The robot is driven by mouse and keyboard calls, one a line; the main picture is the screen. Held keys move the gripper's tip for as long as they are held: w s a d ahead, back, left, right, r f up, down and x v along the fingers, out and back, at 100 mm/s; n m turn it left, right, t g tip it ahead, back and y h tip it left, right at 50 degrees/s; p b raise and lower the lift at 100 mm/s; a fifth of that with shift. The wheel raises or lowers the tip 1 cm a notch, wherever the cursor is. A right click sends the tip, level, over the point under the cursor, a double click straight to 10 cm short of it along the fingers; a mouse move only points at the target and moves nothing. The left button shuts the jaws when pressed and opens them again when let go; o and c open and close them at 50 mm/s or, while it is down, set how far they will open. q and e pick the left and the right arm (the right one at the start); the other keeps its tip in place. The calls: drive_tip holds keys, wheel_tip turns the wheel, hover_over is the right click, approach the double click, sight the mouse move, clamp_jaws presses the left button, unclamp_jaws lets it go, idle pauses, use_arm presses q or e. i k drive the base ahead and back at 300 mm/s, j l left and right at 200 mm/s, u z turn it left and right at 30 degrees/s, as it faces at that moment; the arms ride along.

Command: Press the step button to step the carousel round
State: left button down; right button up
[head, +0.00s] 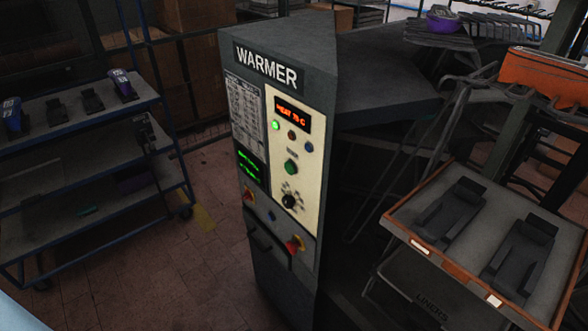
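The dark grey cabinet marked WARMER (320,45) stands in the middle of the head view. Its cream control panel (308,178) carries an orange display reading about "HEAT 75 C" (290,113). A lit green lamp (276,125) and two unlit small lamps sit below the display. Under them is a larger green round button (291,167) with a small label too tiny to read, and below it a black knob (289,201). I cannot tell by label which is the step button. Dark machine parts stand behind the cabinet; I cannot single out the carousel. Neither gripper is in view.
A wooden-edged tray (455,262) with two dark holders stands right. Brown floor (150,270) is free between cart and cabinet.

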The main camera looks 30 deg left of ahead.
sight(289, 167)
drive_tip(key=i+j+z, duration=0.1)
drive_tip(key=j+z, duration=0.25)
drive_tip(key=j, duration=1.1)
drive_tip(key=k+j+z, duration=0.1)
drive_tip(key=j+z, duration=0.3)
drive_tip(key=j, duration=1)
